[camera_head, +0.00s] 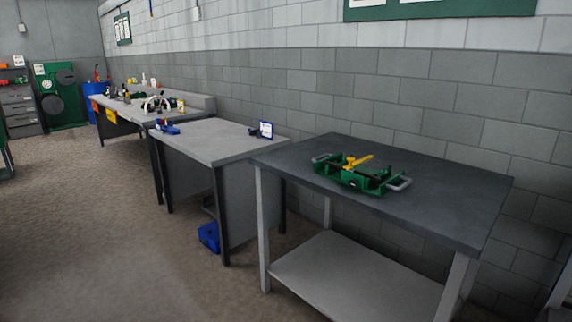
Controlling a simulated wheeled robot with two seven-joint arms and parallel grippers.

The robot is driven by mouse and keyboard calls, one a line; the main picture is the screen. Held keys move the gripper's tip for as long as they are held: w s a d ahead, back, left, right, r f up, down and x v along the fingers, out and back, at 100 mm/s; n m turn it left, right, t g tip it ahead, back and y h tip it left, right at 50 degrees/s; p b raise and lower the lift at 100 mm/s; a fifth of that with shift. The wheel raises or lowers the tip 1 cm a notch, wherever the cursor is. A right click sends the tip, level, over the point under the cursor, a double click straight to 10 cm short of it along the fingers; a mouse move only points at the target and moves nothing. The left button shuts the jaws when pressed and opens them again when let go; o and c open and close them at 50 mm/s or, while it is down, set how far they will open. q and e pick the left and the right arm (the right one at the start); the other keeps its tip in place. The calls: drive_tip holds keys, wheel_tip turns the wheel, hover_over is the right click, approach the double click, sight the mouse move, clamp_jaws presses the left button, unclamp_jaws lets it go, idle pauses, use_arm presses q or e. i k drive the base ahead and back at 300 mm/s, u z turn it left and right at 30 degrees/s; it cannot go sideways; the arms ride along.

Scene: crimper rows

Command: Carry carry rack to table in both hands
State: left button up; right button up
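The carry rack (353,180), a green tray-like frame with a grey handle at each end, sits on the dark top of the nearest table (440,200). A yellow tool (356,161) lies across the middle of the rack. The rack stands clear of the table edges, and nothing touches its handles. A lighter grey table (205,143) stands just beyond to the left. Neither of my grippers shows in the head view.
A cluttered bench (130,105) runs farther back along the block wall. The floor (90,220) at left is clear.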

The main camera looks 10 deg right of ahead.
sight(226, 141)
drive_tip(key=u, duration=0.35)
drive_tip(key=i, duration=1.35)
drive_tip(key=z, duration=0.95)
drive_tip(key=i, duration=0.9)
drive_tip(key=z, duration=1.05)
